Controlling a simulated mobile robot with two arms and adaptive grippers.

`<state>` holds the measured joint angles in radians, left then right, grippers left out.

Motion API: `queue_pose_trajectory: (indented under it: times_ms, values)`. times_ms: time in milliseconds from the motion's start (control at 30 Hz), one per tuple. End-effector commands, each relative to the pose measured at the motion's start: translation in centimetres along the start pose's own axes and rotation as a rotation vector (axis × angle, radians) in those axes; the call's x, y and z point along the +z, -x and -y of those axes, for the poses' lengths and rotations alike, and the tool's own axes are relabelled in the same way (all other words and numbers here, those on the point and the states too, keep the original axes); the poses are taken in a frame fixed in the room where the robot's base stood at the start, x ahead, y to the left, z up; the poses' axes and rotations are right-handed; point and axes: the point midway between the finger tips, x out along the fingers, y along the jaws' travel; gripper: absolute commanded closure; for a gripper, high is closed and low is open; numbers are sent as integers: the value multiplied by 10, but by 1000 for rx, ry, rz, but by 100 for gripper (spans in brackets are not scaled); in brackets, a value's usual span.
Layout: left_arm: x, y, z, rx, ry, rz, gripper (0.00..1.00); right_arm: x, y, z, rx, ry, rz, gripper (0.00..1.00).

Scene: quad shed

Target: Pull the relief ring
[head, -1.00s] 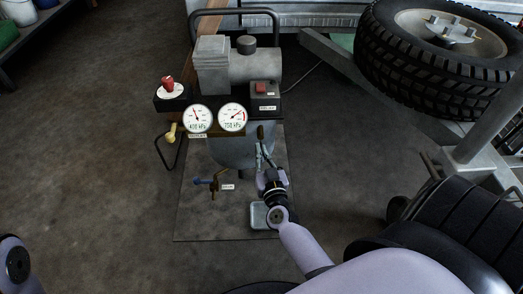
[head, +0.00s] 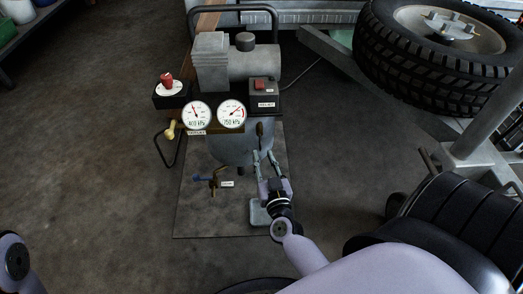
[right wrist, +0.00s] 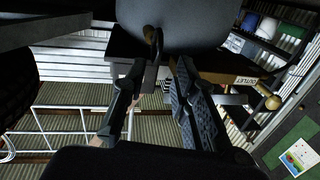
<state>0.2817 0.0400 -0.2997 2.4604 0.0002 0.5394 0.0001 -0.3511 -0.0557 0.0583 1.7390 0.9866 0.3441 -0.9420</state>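The compressor (head: 238,145) stands on a floor plate with its grey tank below a dark gauge panel. A small dark fitting (head: 260,130) hangs under the right end of the panel. In the right wrist view a dark loop (right wrist: 153,44), likely the relief ring, hangs in front of the tank, just beyond the fingertips. My right gripper (head: 265,155) is just below the fitting, its fingers apart and pointing towards it. In the right wrist view my right gripper (right wrist: 156,80) is open, with nothing clearly held. My left gripper is out of view.
A brass outlet (head: 171,129) is at left, and a blue-handled valve (head: 207,180) is low on the tank. A large tyre (head: 440,50) is at upper right. Floor at left is clear.

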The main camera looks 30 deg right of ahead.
Motion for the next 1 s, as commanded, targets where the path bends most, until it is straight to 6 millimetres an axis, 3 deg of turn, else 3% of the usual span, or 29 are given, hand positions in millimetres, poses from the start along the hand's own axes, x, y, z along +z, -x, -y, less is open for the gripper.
queue_pose_trajectory:
  times_ms: [200,400,1000]
  values:
    - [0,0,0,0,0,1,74,1,48,0,0,1,2,74]
    - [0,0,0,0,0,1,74,0,75,0,0,1,1,74]
    - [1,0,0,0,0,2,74,0,81,0,1,0,-1,74]
